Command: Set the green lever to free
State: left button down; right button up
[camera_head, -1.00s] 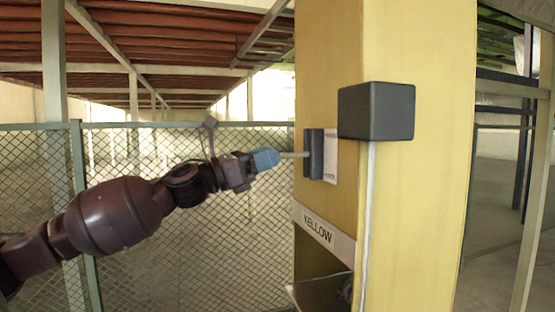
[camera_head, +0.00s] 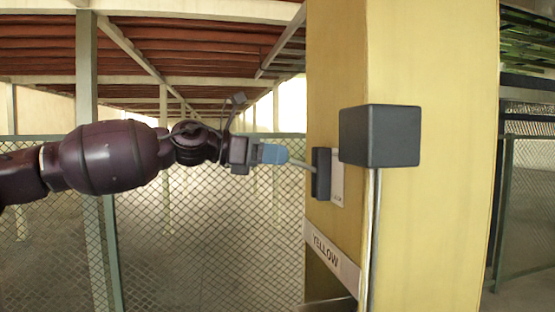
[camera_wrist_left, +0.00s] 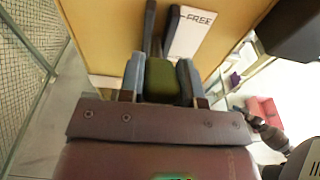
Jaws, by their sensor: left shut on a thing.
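The green lever handle (camera_wrist_left: 160,80) sits between the two blue-grey fingers of my left gripper (camera_wrist_left: 160,82) in the left wrist view. My left gripper (camera_head: 288,157) is shut on it beside the yellow pillar in the head view, and its fingers hide the handle there. A thin lever rod (camera_head: 303,164) runs from the fingers down to a dark mount (camera_head: 321,174) on the pillar's side. The rod is tilted, with its gripped end higher. A white label reading FREE (camera_wrist_left: 198,19) is beside the mount in the left wrist view.
The yellow pillar (camera_head: 440,225) carries a dark box (camera_head: 380,136) right of the lever, with a pipe (camera_head: 374,235) below it. A sign reading YELLOW (camera_head: 330,258) is lower down. A mesh fence (camera_head: 210,250) stands behind my left arm.

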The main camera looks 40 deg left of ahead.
pick_arm(q)
jog(key=shift+w+d+r+g+y, duration=0.15)
jog(key=shift+r+g+y, duration=0.2)
jog(key=shift+r, duration=0.25)
jog(key=shift+w+r+g, duration=0.1)
jog(key=shift+g, duration=0.15)
pick_arm(e)
jog(key=shift+s+d+f, duration=0.25)
jog(key=shift+d, duration=0.1)
pick_arm(q)
jog(key=shift+r, duration=0.15)
pick_arm(e)
jog(key=shift+w+r, duration=0.15)
jog(key=shift+w, duration=0.15)
pick_arm(q)
jog(key=c, duration=0.8)
grip_release()
jog(key=shift+d, duration=0.1)
